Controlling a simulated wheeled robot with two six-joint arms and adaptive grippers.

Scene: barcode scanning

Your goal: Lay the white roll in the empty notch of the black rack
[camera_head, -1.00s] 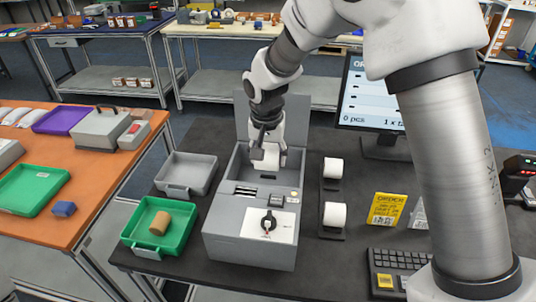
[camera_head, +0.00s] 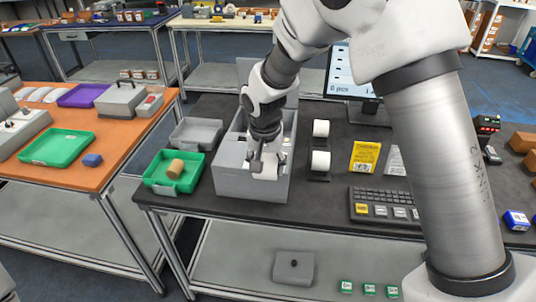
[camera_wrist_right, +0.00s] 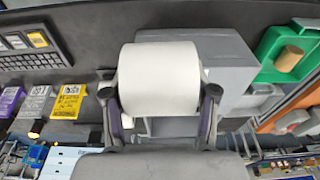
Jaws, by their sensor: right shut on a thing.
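The white roll (camera_wrist_right: 160,80) fills the middle of the right wrist view, between the two fingers of my right gripper (camera_wrist_right: 160,100). In the head view my right gripper (camera_head: 264,167) is shut on the roll (camera_head: 269,171), over the front part of the open grey printer (camera_head: 250,187); its fingers partly hide the roll. The black rack (camera_head: 319,178) stands just right of the printer and carries two other white rolls, a far one (camera_head: 321,128) and a near one (camera_head: 320,161). The empty notch is not clear to make out. My left gripper is not in view.
A green tray (camera_head: 160,187) with a brown roll (camera_head: 176,168) and a grey tray (camera_head: 190,146) stand left of the printer. Yellow order card (camera_head: 365,157), keyboard (camera_head: 384,206) and monitor (camera_head: 342,85) are to the right. My right arm crosses the right side.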

